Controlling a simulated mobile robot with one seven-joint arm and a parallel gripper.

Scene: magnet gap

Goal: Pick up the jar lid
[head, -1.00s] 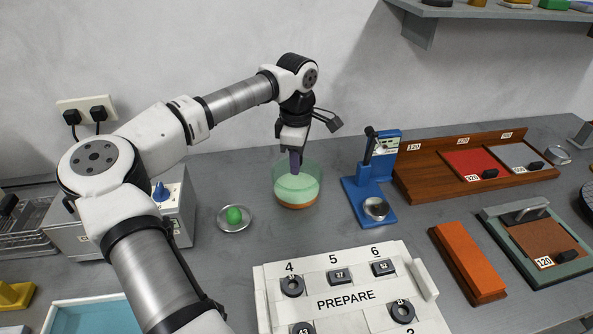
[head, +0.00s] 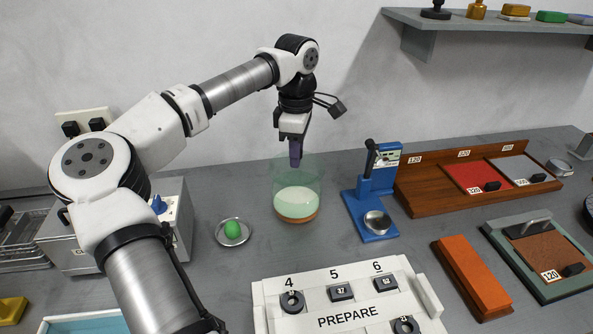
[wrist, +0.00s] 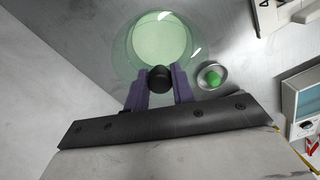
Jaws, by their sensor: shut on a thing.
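My gripper (head: 295,162) is above the clear greenish jar (head: 297,204), pointing down, with its purple fingertips near the top of the glass. In the wrist view my gripper (wrist: 160,84) has its two purple fingers closed on either side of a round black knob (wrist: 160,78), which looks like the handle of the jar lid. A clear, round greenish outline spreads around the knob; I cannot separate lid from jar rim there. The jar holds pale green matter above an orange-brown base. The gap between lid and jar is hard to make out.
A small metal dish (head: 233,232) with a green ball stands left of the jar. A blue stand (head: 371,195) with a metal cup is close on the right. The white PREPARE board (head: 345,305) lies in front. A shelf (head: 480,20) is high at the right.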

